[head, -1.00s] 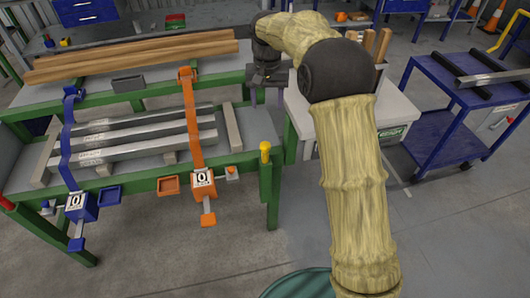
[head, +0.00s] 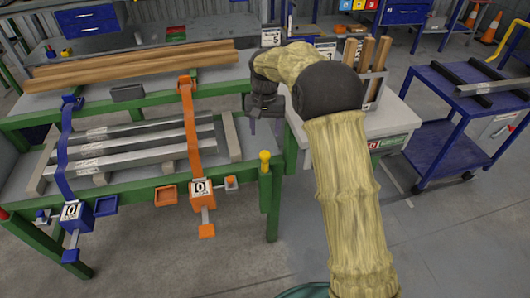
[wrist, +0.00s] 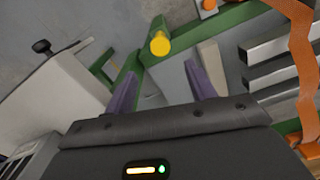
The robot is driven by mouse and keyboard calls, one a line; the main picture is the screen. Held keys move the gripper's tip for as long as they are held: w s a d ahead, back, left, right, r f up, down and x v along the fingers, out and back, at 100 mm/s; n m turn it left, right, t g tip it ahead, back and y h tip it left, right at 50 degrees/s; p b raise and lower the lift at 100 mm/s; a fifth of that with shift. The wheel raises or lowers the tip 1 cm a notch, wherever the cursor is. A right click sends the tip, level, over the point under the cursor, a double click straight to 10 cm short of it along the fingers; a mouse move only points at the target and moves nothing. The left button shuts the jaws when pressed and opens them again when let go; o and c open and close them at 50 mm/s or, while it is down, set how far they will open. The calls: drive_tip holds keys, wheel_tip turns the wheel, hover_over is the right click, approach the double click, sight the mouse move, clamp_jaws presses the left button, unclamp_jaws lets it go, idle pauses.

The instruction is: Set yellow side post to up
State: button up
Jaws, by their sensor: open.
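The yellow side post (head: 265,156) is a short round knob on top of a green upright at the right front corner of the green table (head: 130,185). In the wrist view, its round yellow top (wrist: 160,43) lies beyond the fingers, roughly centred between them. My gripper (head: 267,124) is open and empty, above and behind the post in the head view. In the wrist view, the two purple fingers of my gripper (wrist: 161,84) are spread wide and do not touch the post.
An orange strap clamp (head: 193,145) and a blue one (head: 65,160) cross several metal bars on the table. A white cabinet (head: 370,130) with wooden pieces stands right of my gripper. A blue cart (head: 470,110) is farther right. Floor in front is clear.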

sight(265, 154)
wheel_tip(265, 154, down, 10)
drive_tip(key=shift+b, duration=0.75)
drive_tip(key=shift+r, duration=0.1)
clamp_jaws()
